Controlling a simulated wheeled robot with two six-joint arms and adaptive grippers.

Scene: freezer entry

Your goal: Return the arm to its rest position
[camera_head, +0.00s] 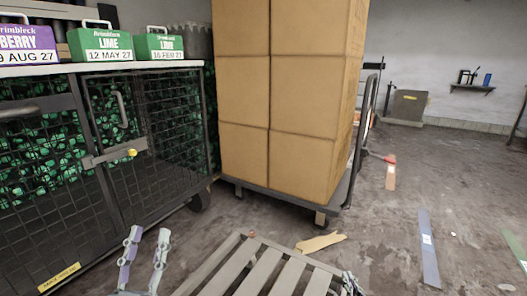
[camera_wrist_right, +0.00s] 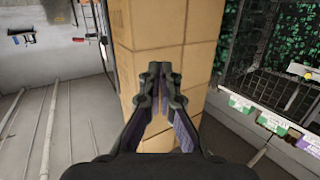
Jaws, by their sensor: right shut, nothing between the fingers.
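My left gripper (camera_head: 149,234) shows at the bottom left of the head view. Its two fingers point up and stand apart, with nothing between them. My right gripper (camera_head: 350,282) shows only as a small piece at the bottom edge of the head view, right of the slatted pallet. In the right wrist view the right gripper (camera_wrist_right: 157,70) has its fingertips together and holds nothing. The stacked cartons (camera_wrist_right: 190,45) lie behind the fingertips in that view; I cannot tell the gap.
Tall cartons (camera_head: 300,95) stand on a platform cart (camera_head: 335,203). A mesh cage (camera_head: 165,140) at left carries green and purple tubs (camera_head: 108,45). A slatted pallet (camera_head: 262,272) lies in front. Boards (camera_head: 428,250) and a torn cardboard piece (camera_head: 320,242) lie on the floor, which is otherwise open at right.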

